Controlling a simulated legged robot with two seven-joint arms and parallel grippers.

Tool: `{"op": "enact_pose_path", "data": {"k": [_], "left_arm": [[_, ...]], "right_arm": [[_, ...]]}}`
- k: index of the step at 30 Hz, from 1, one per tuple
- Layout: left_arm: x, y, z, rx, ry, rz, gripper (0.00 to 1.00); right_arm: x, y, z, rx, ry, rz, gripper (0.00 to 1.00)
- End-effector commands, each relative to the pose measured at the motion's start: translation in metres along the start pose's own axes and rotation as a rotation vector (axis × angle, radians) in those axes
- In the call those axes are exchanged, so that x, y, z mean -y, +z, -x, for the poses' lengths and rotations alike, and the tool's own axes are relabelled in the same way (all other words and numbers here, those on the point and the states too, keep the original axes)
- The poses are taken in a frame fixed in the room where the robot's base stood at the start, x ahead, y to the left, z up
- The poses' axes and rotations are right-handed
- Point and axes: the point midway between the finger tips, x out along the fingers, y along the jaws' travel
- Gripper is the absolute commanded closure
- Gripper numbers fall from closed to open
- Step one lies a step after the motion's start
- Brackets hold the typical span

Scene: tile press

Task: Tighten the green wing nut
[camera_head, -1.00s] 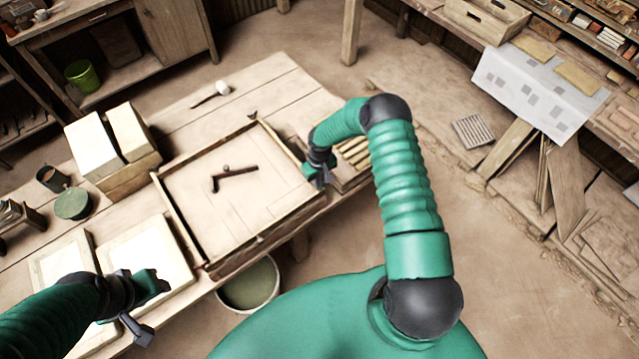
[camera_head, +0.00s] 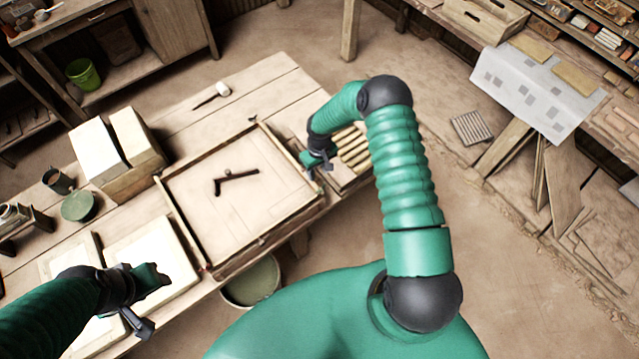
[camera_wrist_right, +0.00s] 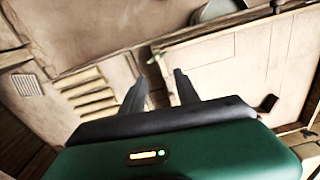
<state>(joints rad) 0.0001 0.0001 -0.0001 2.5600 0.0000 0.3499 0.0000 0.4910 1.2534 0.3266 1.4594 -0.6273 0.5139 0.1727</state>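The wooden tile press frame (camera_head: 185,237) lies on the workbench with a dark bent handle (camera_head: 236,178) on its pale board. My right gripper (camera_head: 313,168) is at the frame's right edge. In the right wrist view my right gripper (camera_wrist_right: 160,76) has its two fingers apart, with nothing between them. A small greenish thing (camera_wrist_right: 153,60), perhaps the green wing nut, shows just beyond the fingertips at the frame's edge; its shape is too small to tell. In the head view I cannot make the nut out beside the green gripper. My left gripper (camera_head: 152,298) is open and empty at the lower left.
A slatted tray (camera_head: 352,150) stands right of the frame, close to my right gripper. Pale slabs (camera_head: 155,255) lie near my left gripper. A bucket (camera_head: 252,282) stands below the bench edge.

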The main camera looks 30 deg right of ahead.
Motion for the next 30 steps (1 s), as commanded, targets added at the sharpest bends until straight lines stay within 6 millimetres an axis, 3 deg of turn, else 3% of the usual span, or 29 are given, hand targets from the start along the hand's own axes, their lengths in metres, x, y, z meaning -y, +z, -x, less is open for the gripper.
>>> {"op": "enact_pose_path", "data": {"k": [30], "left_arm": [[0.000, -0.012, 0.050, 0.000, 0.000, 0.000, 0.57]], "right_arm": [[0.000, -0.002, 0.087, -0.002, -0.001, -0.001, 0.62]]}}
